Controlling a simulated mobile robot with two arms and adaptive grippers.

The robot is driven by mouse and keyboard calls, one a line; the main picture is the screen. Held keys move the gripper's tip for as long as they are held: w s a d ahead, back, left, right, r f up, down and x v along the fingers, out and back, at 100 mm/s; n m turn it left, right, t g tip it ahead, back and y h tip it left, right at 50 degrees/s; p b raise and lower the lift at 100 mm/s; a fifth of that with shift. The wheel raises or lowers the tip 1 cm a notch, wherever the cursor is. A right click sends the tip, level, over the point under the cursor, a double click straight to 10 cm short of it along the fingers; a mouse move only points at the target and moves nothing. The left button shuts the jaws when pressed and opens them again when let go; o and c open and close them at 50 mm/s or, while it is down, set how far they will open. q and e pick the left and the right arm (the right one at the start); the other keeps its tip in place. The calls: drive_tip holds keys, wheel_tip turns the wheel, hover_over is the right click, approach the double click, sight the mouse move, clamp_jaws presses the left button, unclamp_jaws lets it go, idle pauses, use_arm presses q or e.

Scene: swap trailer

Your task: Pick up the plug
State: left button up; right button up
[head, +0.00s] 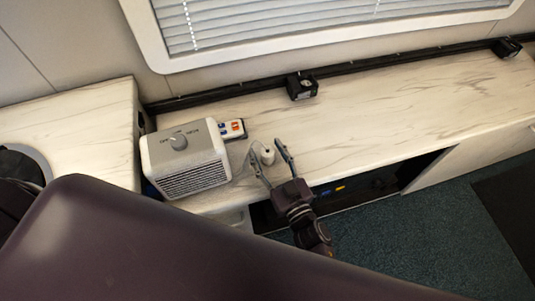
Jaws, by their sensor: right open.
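A small white plug (267,154) with a pale cord rests on the marbled counter (400,115), just right of a grey-white fan heater (184,158). My right gripper (267,152) is open, its two fingers reaching over the counter's front edge with the plug between them near the fingertips. I cannot tell whether either finger touches the plug. A power strip (232,129) with an orange-red switch lies behind the heater's right side. My left gripper is not in view.
Two small black devices, one near the middle (301,87) and one at the far right (507,48), stand along the counter's back. A window with blinds (330,20) is above. The counter right of the plug is clear. An open shelf is below.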

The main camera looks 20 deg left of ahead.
drive_tip(key=c, duration=1.3)
drive_tip(key=shift+o, duration=0.2)
